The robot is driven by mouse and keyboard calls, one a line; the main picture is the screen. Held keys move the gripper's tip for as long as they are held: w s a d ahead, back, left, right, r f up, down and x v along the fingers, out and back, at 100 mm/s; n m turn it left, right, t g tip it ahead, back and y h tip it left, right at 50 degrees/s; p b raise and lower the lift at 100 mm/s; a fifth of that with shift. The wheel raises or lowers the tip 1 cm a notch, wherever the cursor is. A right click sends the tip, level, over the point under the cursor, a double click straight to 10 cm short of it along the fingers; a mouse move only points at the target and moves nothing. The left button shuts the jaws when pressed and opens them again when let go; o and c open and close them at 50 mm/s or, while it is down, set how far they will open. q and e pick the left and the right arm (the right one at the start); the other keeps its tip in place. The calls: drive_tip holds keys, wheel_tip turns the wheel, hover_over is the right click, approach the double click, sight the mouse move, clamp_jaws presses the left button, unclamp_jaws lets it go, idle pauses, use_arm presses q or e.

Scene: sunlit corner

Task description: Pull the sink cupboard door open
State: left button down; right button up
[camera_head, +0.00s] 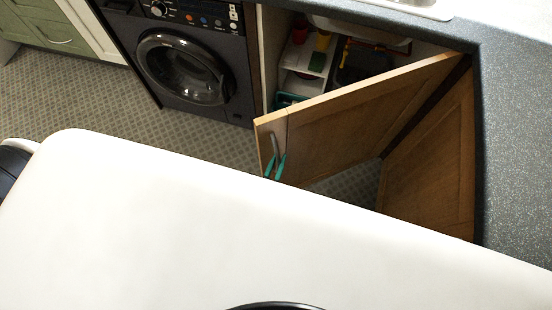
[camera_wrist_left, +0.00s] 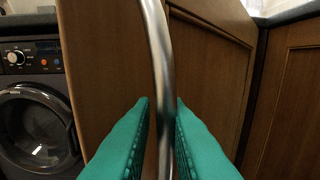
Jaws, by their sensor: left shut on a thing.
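The wooden sink cupboard door (camera_head: 335,120) stands swung out from the cupboard, with its interior showing behind it. Its curved metal handle (camera_head: 275,146) is near the door's free edge, and it also shows in the left wrist view (camera_wrist_left: 157,50). My left gripper (camera_head: 274,163) has teal fingers. In the left wrist view the fingers (camera_wrist_left: 162,108) stand on both sides of the handle, shut on it. Most of the left arm is hidden behind the large white surface in the foreground. My right gripper is not in view.
A dark washing machine (camera_head: 185,65) stands left of the open cupboard (camera_head: 335,60). Another wooden panel (camera_head: 435,160) is to the right, below the speckled worktop (camera_head: 515,130). Patterned floor (camera_head: 70,100) lies clear at the left.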

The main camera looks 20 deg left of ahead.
use_arm(q)
drive_tip(key=c, duration=1.8)
unclamp_jaws()
drive_tip(key=shift+w+d, duration=0.1)
drive_tip(key=shift+d, duration=0.05)
drive_tip(key=s+b, duration=0.1)
drive_tip(key=s, duration=1.1)
drive_tip(key=shift+a, duration=0.2)
